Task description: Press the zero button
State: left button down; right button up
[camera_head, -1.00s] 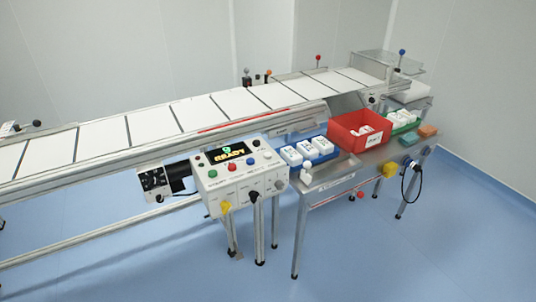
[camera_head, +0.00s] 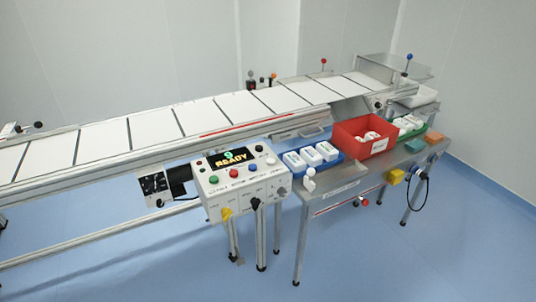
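A white control box (camera_head: 238,190) stands on metal legs in front of the conveyor. Its dark display (camera_head: 232,157) reads READY in yellow below a green character. A green button (camera_head: 214,180), a red button (camera_head: 234,173), a blue button (camera_head: 252,167) and a white button (camera_head: 270,161) sit in a row below the display. Small labels lie under them, too small to read, so I cannot tell which is the zero button. A yellow knob (camera_head: 226,214) and a black knob (camera_head: 256,204) are on the front. Neither of my grippers is in view.
A long conveyor (camera_head: 150,127) with white panels runs behind the box. To the right, a metal table (camera_head: 345,184) holds a blue tray (camera_head: 327,158) of white packs, a red bin (camera_head: 366,137) and a green tray (camera_head: 412,133). Blue floor (camera_head: 140,275) in front is clear.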

aim_at(270, 162)
jog(key=i+l+u, duration=0.2)
jog(key=i+l, duration=0.15)
jog(key=i, duration=0.2)
jog(key=i+l+u, duration=0.2)
jog(key=i+l, duration=0.25)
jog(key=i, duration=0.1)
